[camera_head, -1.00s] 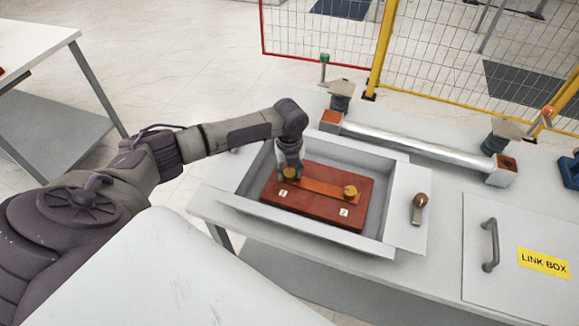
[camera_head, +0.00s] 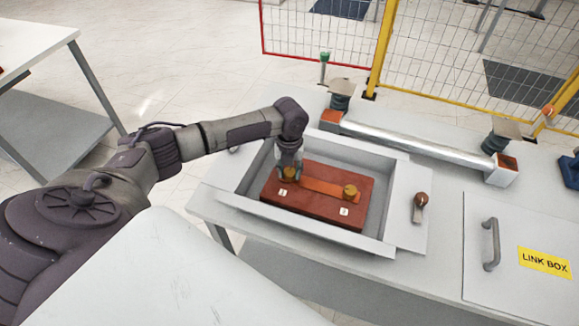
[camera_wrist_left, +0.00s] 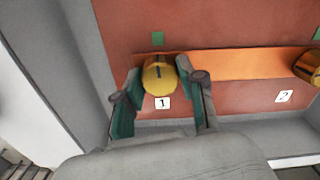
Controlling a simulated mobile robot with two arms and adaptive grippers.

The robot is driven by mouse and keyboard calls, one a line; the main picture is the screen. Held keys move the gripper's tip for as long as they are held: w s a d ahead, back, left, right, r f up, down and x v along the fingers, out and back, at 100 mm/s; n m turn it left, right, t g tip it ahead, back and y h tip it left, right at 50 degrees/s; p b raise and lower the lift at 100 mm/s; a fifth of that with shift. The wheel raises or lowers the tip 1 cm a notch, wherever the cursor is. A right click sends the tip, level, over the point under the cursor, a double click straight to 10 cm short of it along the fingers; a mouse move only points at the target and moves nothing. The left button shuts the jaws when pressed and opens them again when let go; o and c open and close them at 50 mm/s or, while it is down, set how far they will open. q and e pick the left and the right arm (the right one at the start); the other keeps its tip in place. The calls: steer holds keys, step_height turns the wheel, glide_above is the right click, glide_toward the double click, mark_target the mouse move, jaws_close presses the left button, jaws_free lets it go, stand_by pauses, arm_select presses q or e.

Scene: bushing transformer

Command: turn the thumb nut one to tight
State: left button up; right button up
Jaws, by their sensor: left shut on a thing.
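The thumb nut one (camera_wrist_left: 158,77) is a brass-yellow knob with a dark line on top, beside the label "1" (camera_wrist_left: 162,103). It sits at the left end of a copper link bar (camera_wrist_left: 240,64) on a red-brown block (camera_head: 330,216). My left gripper (camera_wrist_left: 158,70) reaches down from above, with its green-padded fingers shut on the two sides of this nut. In the head view my left gripper (camera_head: 289,171) partly covers the nut. A second brass nut (camera_head: 349,191) sits at the bar's right end near label "2". My right gripper is not in view.
A grey open box (camera_head: 388,205) surrounds the block, its walls close to my gripper. A metal tube (camera_head: 415,149) lies behind the box. A lid marked "LINK BOX" (camera_head: 510,225) lies at the right.

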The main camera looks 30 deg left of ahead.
mark_target(290, 171)
arm_select(q)
steer(key=o, duration=1.1)
steer(key=shift+o, duration=0.2)
step_height(290, 171, up, 12)
